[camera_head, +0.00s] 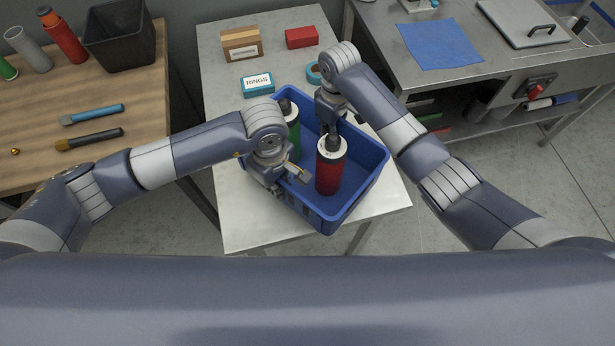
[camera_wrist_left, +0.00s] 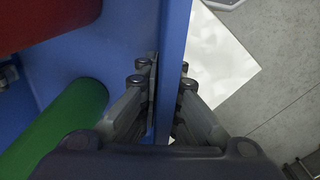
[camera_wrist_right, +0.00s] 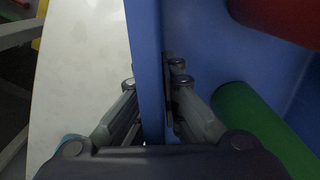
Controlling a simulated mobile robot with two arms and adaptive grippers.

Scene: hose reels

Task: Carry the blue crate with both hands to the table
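The blue crate (camera_head: 355,208) is at the front right of the pale metal table (camera_head: 245,205), turned at an angle. I cannot tell whether it rests on it. A red cylinder (camera_head: 329,172) and a green cylinder (camera_head: 293,138) with dark tops stand inside. My left gripper (camera_wrist_left: 168,95) has its fingers on either side of one crate wall (camera_wrist_left: 175,45), closed against it. My right gripper (camera_wrist_right: 152,95) likewise clasps the opposite wall (camera_wrist_right: 146,50). In the head view, my arms hide parts of the crate's rim.
The pale table also holds a cardboard box (camera_head: 241,44), a red box (camera_head: 301,37), a rings box (camera_head: 257,83) and a teal ring (camera_head: 314,72). A wooden table (camera_head: 140,85) with tools stands left. A metal bench (camera_head: 480,80) with a blue cloth (camera_head: 440,45) stands right.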

